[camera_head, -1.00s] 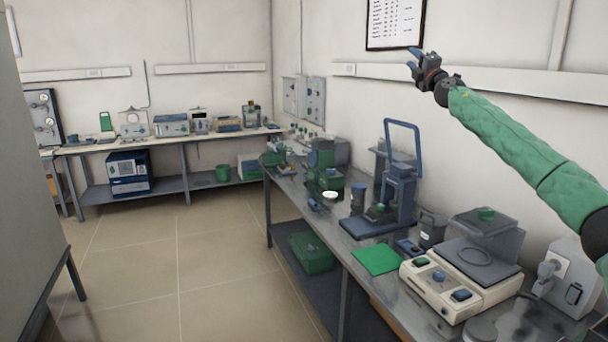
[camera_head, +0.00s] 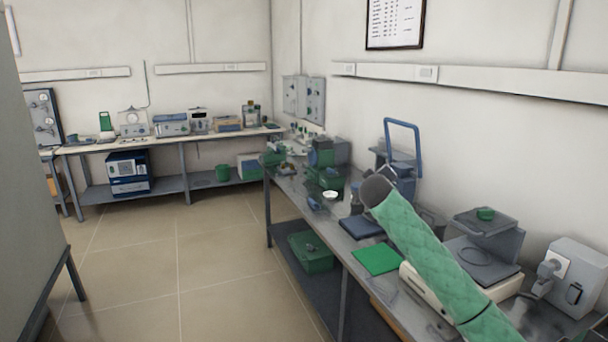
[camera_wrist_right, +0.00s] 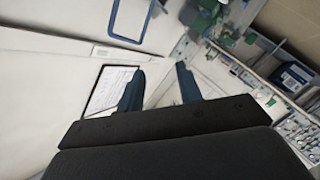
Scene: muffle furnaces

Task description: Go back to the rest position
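My right gripper (camera_wrist_right: 161,72) shows in the right wrist view with its two dark blue fingers apart and nothing between them. The wrist view is tilted; behind the fingers are the white wall and the framed chart (camera_wrist_right: 108,90). In the head view my right arm, in a green sleeve, comes in from the lower right over the side bench (camera_head: 343,285). Its gripper does not show there. My left arm and gripper are not in view.
The side bench holds a beige balance (camera_head: 483,258), a green mat (camera_head: 376,260), a blue-framed press (camera_head: 402,140) and a grey-white device (camera_head: 580,275). A back bench (camera_head: 160,144) carries several instruments. A grey panel (camera_head: 30,190) stands at the left. The floor between is clear.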

